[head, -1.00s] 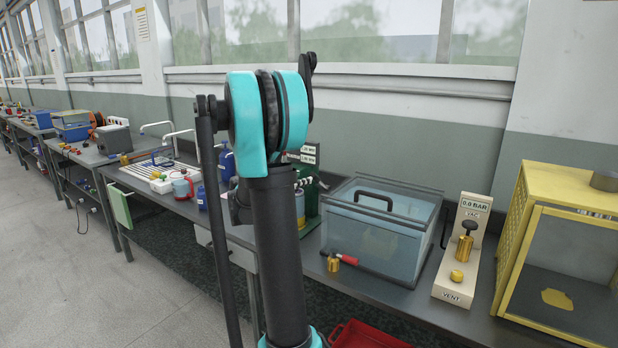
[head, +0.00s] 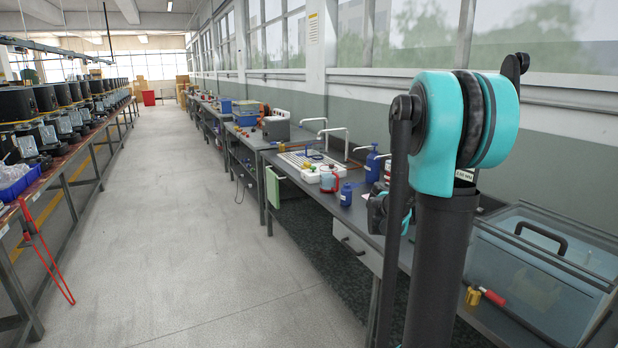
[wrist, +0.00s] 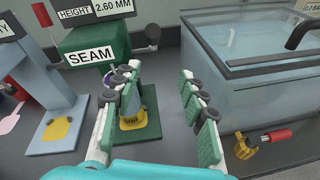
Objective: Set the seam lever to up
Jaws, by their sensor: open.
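The green seamer (wrist: 100,42) stands ahead in the wrist view, with a white SEAM label and a height label reading 2.60 MM. A dark knobbed part (wrist: 152,35) shows at its right side; I cannot tell whether this is the seam lever or how it is set. My gripper (wrist: 160,88) is open and empty, its green-backed fingers apart in front of the seamer. A can (wrist: 132,115) on the seamer's green base shows partly behind the left finger. In the head view, my arm hides most of the seamer.
A grey-blue device (wrist: 55,90) stands on the left. In the head view, the aisle floor (head: 220,230) left of the bench is clear.

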